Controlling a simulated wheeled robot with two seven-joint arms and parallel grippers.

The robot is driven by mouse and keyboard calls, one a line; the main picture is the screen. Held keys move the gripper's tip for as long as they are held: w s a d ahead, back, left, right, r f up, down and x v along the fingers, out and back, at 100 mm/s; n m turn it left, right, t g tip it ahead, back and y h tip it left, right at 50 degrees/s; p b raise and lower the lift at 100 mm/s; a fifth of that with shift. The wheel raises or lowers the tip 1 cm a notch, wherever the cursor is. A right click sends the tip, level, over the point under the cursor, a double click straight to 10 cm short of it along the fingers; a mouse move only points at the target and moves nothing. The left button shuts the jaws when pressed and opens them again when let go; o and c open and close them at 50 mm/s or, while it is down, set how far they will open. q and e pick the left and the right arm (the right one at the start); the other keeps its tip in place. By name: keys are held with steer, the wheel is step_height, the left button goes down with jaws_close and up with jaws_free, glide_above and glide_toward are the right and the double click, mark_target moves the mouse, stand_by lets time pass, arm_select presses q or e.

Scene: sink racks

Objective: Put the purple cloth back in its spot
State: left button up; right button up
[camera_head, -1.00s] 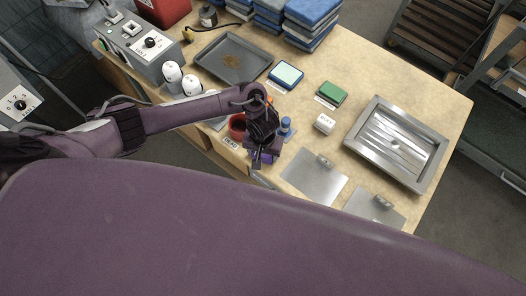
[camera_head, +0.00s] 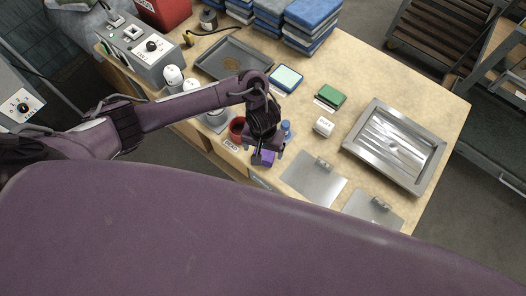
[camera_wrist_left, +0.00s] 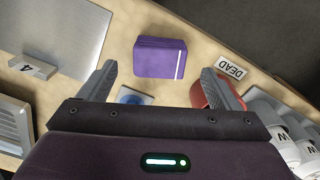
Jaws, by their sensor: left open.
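The purple cloth (camera_wrist_left: 160,57) is a small folded block with a pale stripe along one edge. It lies on the table near the front edge, and in the head view it shows just below my left gripper (camera_head: 263,157). In the left wrist view it sits beyond and between the two fingertips of my left gripper (camera_wrist_left: 158,72). The fingers are apart and nothing is between them. A green cloth (camera_head: 330,95) and a light blue cloth (camera_head: 286,77) lie farther back, with small labels beside them. My right gripper is not in view.
A blue-topped item (camera_head: 286,128) is beside the gripper. Metal plates (camera_head: 314,178) and a steel sink tray (camera_head: 394,147) lie to the right. White shakers (camera_head: 173,77) stand left.

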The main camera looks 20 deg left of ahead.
arm_select(q)
step_height(320, 180, up, 7)
steer(key=p, duration=0.3)
steer(key=shift+f, duration=0.1)
